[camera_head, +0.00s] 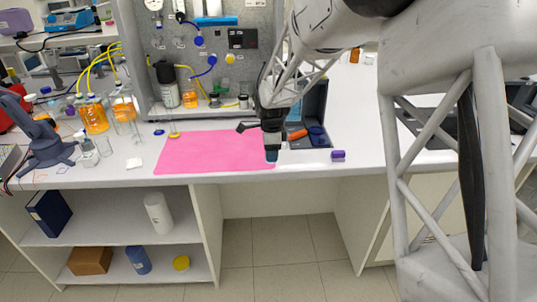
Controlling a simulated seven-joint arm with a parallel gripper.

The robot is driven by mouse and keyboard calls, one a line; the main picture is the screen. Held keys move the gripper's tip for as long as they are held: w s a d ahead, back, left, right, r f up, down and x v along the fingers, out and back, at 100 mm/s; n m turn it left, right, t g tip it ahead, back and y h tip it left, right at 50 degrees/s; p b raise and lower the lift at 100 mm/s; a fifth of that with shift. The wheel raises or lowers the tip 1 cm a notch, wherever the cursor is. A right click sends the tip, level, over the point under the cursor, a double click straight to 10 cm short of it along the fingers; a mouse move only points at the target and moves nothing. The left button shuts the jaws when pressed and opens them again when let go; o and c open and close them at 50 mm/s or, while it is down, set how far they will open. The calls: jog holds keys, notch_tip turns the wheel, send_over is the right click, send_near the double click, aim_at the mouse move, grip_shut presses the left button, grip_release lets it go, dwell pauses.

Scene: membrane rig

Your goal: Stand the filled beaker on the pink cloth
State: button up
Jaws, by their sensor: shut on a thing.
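The pink cloth (205,152) lies flat near the front edge of the bench, with nothing standing on its visible part. My gripper (271,147) points down over the cloth's right end and is shut. A small teal-blue thing (271,157) shows at its fingertips; it looks like the filled beaker, mostly hidden by the dark fingers. It appears roughly upright. I cannot tell whether its base touches the cloth or is just above it.
Bottles with orange liquid (94,117) and small glassware (88,153) stand to the left. A dark tray (313,112) with orange and blue items is right of my gripper. A grey panel (220,55) rises behind.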

jog(key=shift+w+a+f, duration=0.1)
jog(key=shift+w+a, duration=0.05)
jog(key=shift+w, duration=0.9)
jog(key=shift+w+a+f, duration=0.1)
jog(key=shift+w+a, duration=0.05)
jog(key=shift+w, duration=0.9)
jog(key=shift+f, duration=0.1)
jog(key=shift+f, duration=1.65)
jog(key=shift+f, duration=0.15)
jog(key=o, duration=0.9)
notch_tip(320, 180, up, 12)
jog(key=shift+r, duration=0.15)
